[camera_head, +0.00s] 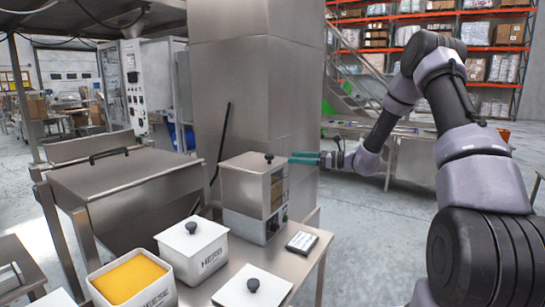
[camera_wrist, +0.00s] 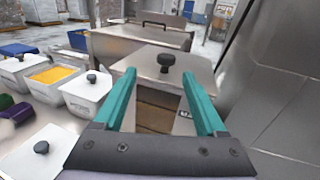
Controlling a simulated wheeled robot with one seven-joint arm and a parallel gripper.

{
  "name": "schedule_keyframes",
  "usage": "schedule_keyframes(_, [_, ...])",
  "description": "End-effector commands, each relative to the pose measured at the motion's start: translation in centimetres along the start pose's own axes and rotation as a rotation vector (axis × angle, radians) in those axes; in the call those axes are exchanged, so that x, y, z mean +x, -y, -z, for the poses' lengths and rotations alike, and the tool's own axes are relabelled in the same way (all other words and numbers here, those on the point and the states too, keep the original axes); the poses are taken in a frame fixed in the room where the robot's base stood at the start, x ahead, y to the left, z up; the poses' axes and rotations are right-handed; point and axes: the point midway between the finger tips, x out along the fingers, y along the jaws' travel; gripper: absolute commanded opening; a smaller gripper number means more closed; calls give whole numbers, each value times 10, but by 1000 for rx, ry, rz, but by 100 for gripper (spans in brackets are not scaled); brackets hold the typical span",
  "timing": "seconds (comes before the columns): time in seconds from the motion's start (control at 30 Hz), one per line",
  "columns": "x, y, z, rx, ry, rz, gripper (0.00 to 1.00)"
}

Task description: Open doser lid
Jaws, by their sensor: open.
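The doser (camera_head: 243,190) is a brushed-metal box with a window in its side, standing on the metal table. Its flat metal lid (camera_head: 245,162) lies closed on top, with a black knob (camera_head: 269,157). In the wrist view the lid (camera_wrist: 188,75) and the knob (camera_wrist: 165,60) are ahead, the knob appearing between and just beyond the fingertips. My gripper (camera_head: 292,157) has teal fingers, comes in from the right, and points level at the knob. In the wrist view my gripper (camera_wrist: 158,74) is open with nothing held between its fingers.
A lidded white HERB box (camera_head: 192,254) and an open CHEESE box (camera_head: 160,291) with orange contents stand left of the doser. A loose white lid (camera_head: 240,290) and a small dark-faced item (camera_head: 302,242) lie in front. A steel column (camera_head: 245,80) rises behind.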

Motion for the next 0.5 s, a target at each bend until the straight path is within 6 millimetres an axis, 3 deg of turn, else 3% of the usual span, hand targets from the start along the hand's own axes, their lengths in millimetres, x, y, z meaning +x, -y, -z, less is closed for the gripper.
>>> schedule_keyframes(0.23, [13,9,7,33,30,25,74])
schedule_keyframes(0.5, [63,9,7,32,28,22,74])
